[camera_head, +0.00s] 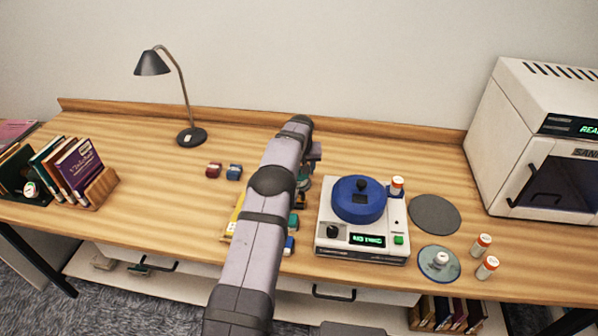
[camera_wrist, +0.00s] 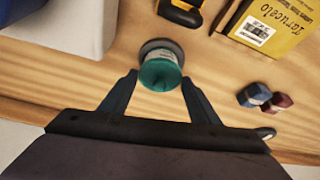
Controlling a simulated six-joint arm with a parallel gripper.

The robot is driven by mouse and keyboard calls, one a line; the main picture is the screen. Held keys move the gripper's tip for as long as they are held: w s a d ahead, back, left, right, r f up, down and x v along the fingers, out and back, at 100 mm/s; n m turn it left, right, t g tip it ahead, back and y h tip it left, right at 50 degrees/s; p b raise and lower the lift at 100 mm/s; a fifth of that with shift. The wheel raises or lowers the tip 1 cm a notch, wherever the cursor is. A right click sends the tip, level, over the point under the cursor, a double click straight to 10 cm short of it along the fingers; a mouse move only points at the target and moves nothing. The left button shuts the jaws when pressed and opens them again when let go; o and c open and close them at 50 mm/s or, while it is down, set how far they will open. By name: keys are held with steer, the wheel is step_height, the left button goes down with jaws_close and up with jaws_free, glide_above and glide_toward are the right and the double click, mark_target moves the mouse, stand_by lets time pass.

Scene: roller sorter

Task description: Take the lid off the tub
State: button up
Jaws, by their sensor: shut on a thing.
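A small round tub with a teal lid (camera_wrist: 160,75) sits between the two fingers of my gripper (camera_wrist: 159,80) in the wrist view. A pale band shows below the teal top, and a dark grey round base lies behind it. My gripper is shut on the teal lid, one finger at each side. I cannot tell whether the lid is apart from the tub. In the head view my arm hides most of this spot, and only a bit of teal shows left of the white machine.
The white machine (camera_head: 333,232) with a blue drum (camera_head: 358,200) stands close on the right. A dark red block (camera_head: 214,170) and a blue block (camera_head: 234,172) lie left. A yellow box (camera_wrist: 278,25) is close by. Pill bottles (camera_head: 481,244) stand far right. The back middle is clear.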

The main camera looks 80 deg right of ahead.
steer(key=shift+r, duration=0.15)
step_height(320, 180, up, 10)
steer(key=b, duration=0.2)
steer(key=w+a+f+n+t+b, duration=0.1)
steer(key=w+a+n, duration=0.1)
steer(key=w, duration=0.5)
steer(key=w+a+f+n+t+y+b, duration=0.1)
steer(key=w+a+f+n, duration=0.1)
steer(key=w, duration=0.6)
steer(key=w+a+f+n+t+y+b, duration=0.1)
steer(key=w+a+n, duration=0.3)
steer(key=w, duration=0.3)
steer(key=shift+w+f+n, duration=0.3)
steer(key=shift+f+n, duration=0.05)
steer(key=shift+n, duration=0.15)
steer(key=shift+f, duration=0.1)
steer(key=shift+f+p, duration=1.45)
steer(key=shift+f, duration=3.5)
